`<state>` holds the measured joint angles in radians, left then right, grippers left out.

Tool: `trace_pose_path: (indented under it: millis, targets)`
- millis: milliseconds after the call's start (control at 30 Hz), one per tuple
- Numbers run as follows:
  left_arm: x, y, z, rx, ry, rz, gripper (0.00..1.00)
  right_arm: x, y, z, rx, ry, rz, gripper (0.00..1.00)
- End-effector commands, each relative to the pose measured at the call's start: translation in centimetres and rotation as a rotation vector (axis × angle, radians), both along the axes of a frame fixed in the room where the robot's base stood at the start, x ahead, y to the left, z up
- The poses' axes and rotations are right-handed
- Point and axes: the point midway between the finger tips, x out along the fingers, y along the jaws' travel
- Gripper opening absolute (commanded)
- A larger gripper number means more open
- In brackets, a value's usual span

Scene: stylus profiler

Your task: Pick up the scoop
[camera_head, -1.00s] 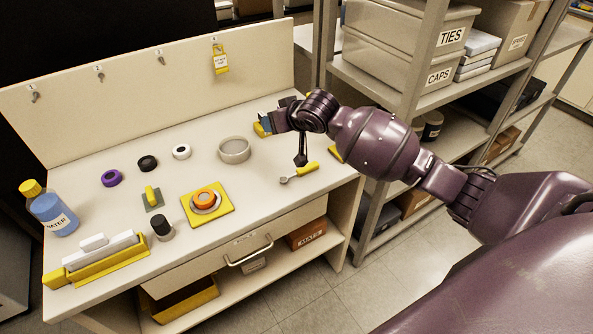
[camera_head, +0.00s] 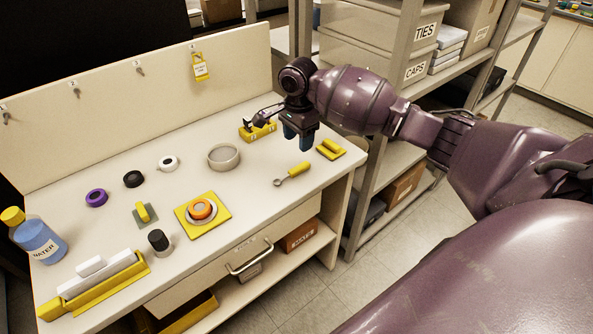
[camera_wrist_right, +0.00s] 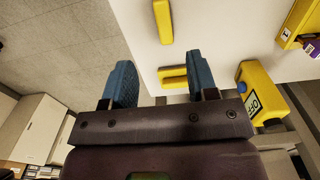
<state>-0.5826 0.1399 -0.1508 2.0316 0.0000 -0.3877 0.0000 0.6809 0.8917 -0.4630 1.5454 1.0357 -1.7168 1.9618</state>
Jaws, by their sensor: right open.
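The scoop (camera_head: 293,173) lies on the workbench near its front right edge. It has a yellow handle and a small round grey bowl pointing left. My right gripper (camera_head: 298,140) is open and empty, its blue fingers pointing down above the bench, behind the scoop and apart from it. In the right wrist view both fingers (camera_wrist_right: 162,80) stand wide apart. What looks like the scoop's yellow handle (camera_wrist_right: 163,22) is at the top of that view, with the bowl out of frame. My left gripper is not in view.
A yellow block-like piece (camera_head: 331,149) lies right of the scoop. A yellow holder (camera_head: 258,131) is behind the gripper; a yellow box (camera_wrist_right: 255,95) shows in the wrist view. A grey ring dish (camera_head: 223,157) and yellow plate (camera_head: 203,213) lie left. Metal shelving (camera_head: 385,130) stands right.

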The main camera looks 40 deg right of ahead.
Motion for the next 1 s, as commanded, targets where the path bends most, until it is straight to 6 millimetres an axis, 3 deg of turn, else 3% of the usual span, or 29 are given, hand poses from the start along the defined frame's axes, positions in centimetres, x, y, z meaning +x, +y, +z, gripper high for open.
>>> trace_pose_path:
  millis: [300, 567, 833, 1000]
  targets:
    - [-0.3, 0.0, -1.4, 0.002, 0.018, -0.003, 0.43, 0.0, 0.0, -4.5, 0.001, 0.005, 0.002, 0.53]
    - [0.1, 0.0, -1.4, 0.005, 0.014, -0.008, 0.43, 0.1, 0.0, -6.1, 0.0, 0.001, 0.002, 0.53]
    - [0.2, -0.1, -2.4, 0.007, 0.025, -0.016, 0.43, 0.3, 0.0, -9.8, -0.001, 0.007, 0.003, 0.53]
    - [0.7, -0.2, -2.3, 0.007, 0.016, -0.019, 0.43, 0.4, 0.0, -10.7, -0.001, 0.001, 0.003, 0.53]
